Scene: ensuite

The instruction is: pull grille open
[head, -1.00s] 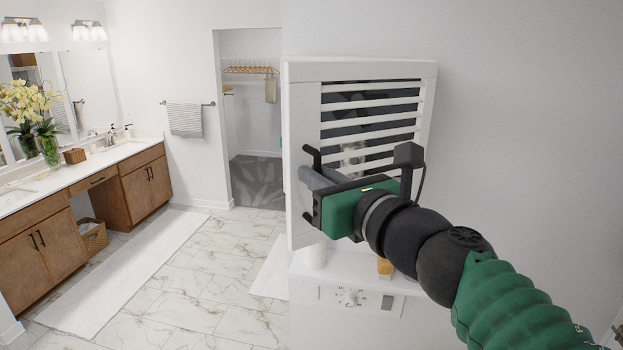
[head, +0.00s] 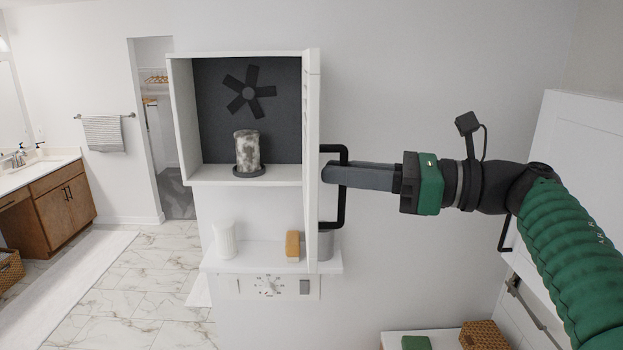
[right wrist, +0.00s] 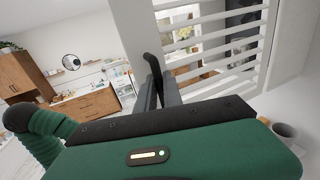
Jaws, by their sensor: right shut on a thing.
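The grille (head: 312,150) is a white door on the right side of a white wall cabinet (head: 180,115). It stands swung open, seen nearly edge-on in the head view. Its white slats (right wrist: 225,45) show in the right wrist view. A black bar handle (head: 342,205) is on its right-facing side. My right gripper (head: 328,174) is shut on the handle, reaching in from the right; its fingers also show in the right wrist view (right wrist: 158,95). Inside the cabinet are a dark fan (head: 248,91) and a grey mottled cylinder (head: 247,150) on a dark dish. My left gripper is not in view.
Below the cabinet, a white shelf (head: 260,252) holds a white ribbed cup (head: 224,240), a tan block (head: 292,245) and a grey cup (head: 325,244). A dial panel (head: 268,287) sits beneath it. A white panel (head: 585,160) stands at the right. Wall between is clear.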

